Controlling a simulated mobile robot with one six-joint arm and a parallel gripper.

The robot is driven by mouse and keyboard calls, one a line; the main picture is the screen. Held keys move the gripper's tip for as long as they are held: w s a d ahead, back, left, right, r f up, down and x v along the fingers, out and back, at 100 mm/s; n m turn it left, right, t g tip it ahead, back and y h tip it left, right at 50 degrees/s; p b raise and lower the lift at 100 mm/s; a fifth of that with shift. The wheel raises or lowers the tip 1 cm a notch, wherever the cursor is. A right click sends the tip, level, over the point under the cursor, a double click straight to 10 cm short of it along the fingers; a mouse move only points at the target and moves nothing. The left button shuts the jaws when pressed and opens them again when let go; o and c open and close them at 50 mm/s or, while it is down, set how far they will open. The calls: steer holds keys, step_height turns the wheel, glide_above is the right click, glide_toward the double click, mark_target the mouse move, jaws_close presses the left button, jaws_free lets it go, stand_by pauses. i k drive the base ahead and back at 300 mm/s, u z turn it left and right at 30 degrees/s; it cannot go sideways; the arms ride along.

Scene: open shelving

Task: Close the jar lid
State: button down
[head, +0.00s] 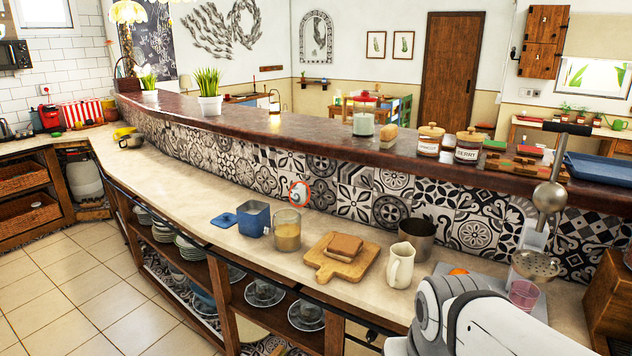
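On the counter stand a blue square canister (255,219) and a glass jar (287,236) with tan contents. A flat blue lid-like piece (223,220) lies just left of the canister, apart from it. I cannot tell which of these is the task's jar. On the raised ledge, two glass jars with wooden lids, one (430,140) and one labelled (468,147), appear closed. Another glass jar (363,125) with pale contents stands further left there. White links of my arm show at the lower right; my gripper is not in view.
A wooden board (345,268) with a brown block (345,245), a white pitcher (401,265) and a metal pot (417,238) stand right of the jar. The tiled wall backs the counter. The counter left of the blue lid is largely clear.

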mark_target(303, 180)
steer(key=i, duration=0.85)
steer(key=u, duration=0.05)
